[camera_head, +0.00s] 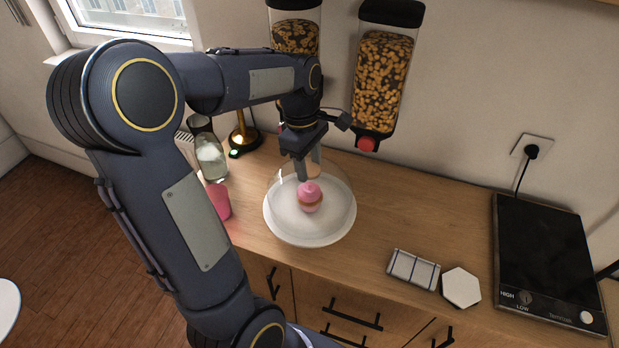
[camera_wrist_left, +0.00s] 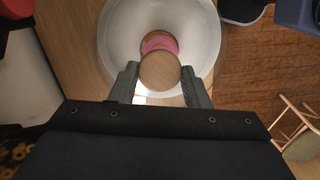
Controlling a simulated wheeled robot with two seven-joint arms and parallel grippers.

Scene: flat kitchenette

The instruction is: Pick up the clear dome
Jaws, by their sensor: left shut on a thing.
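The clear dome (camera_head: 338,188) stands over a pink-topped cupcake (camera_head: 310,196) on a round white plate (camera_head: 310,237) on the wooden counter. My left gripper (camera_head: 308,168) points down at the dome's top and is shut on its knob. In the left wrist view, the round wooden knob (camera_wrist_left: 160,71) sits between the two fingers, with the pink cupcake top (camera_wrist_left: 160,43) partly hidden behind it. The dome is see-through, so I cannot tell whether its rim touches the plate. My right gripper is not in view.
A glass jar (camera_head: 211,160), a pink cup (camera_head: 219,201) and a brass lamp base (camera_head: 243,137) stand left of the plate. Cereal dispensers (camera_head: 383,80) hang behind. A tiled block (camera_head: 413,269), a white hexagon (camera_head: 460,287) and a black hob (camera_head: 545,255) lie right. Counter between is clear.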

